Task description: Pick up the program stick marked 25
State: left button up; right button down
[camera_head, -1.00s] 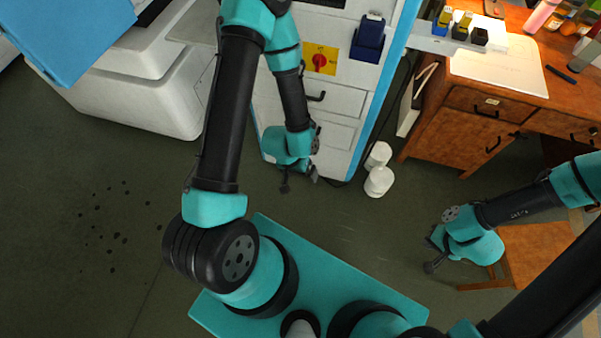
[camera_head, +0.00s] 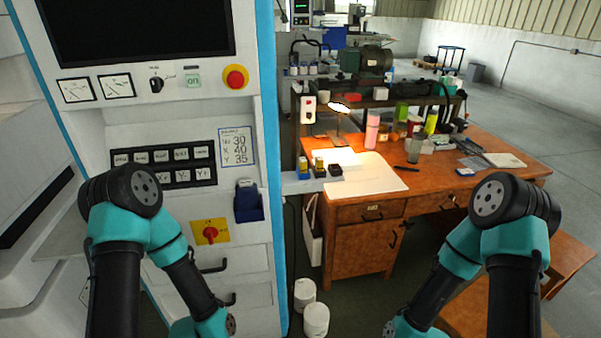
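Three small blocks stand in a row on a narrow white shelf (camera_head: 290,184) beside the machine: a blue one (camera_head: 303,172) with a yellowish top, a dark one with a yellow top (camera_head: 319,165), and a black one (camera_head: 336,171). They look like stick holders, but they are too small for me to read any number or tell which stick is marked 25. My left arm comes in at the lower left and my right arm at the lower right. Both wrists run off the bottom edge, so both grippers are out of view.
The machine panel (camera_head: 218,107) has a red button, keys and a blue holder (camera_head: 248,203). A wooden desk (camera_head: 362,235) stands right of the shelf, with a pink bottle (camera_head: 372,131), a lamp and other items. White canisters (camera_head: 315,319) stand on the floor.

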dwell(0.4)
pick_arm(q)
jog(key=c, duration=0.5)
